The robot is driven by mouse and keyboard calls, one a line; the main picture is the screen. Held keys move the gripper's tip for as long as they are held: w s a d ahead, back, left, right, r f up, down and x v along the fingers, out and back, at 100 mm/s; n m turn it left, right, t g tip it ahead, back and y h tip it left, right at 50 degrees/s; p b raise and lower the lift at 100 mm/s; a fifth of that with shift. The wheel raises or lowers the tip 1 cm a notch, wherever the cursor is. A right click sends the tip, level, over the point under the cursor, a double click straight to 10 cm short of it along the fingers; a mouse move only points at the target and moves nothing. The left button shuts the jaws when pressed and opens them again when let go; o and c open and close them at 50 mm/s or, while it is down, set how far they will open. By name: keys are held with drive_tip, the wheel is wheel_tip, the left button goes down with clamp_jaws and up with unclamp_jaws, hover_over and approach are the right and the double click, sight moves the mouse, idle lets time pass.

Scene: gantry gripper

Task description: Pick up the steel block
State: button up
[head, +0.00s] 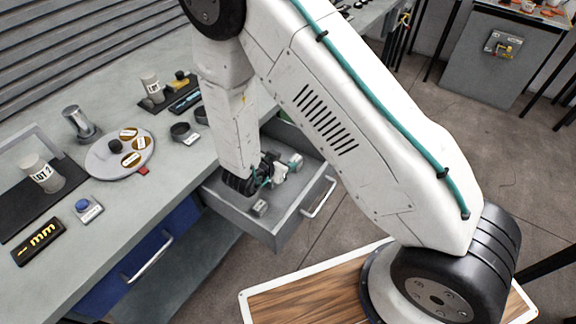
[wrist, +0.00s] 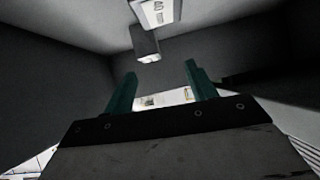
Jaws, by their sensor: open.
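A small grey steel block (wrist: 146,44) is in the wrist view, beyond my fingertips and a little left of the midline between them. A small grey piece in the open drawer (head: 272,236) in the head view looks like the same block (head: 260,207). My gripper (wrist: 158,74) is open, with two teal fingers apart and nothing between them. In the head view it is down in the drawer, partly hidden by my arm, and its fingertips are hard to make out. The block and the fingers are apart.
The drawer's grey walls stand close around my gripper. A white label (wrist: 158,12) lies beside the block. The bench (head: 125,200) holds a round tray (head: 105,158), a LOT 2 cup (head: 42,174), a metal cylinder (head: 78,122) and a blue button box (head: 86,209).

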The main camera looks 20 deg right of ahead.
sight(295, 159)
drive_tip(key=shift+s+d+f+h, duration=0.25)
drive_tip(key=shift+s+f+h, duration=0.25)
drive_tip(key=shift+s, duration=0.15)
drive_tip(key=x, duration=0.7)
drive_tip(key=shift+w+d, duration=0.2)
drive_tip(key=shift+r, duration=0.1)
clamp_jaws()
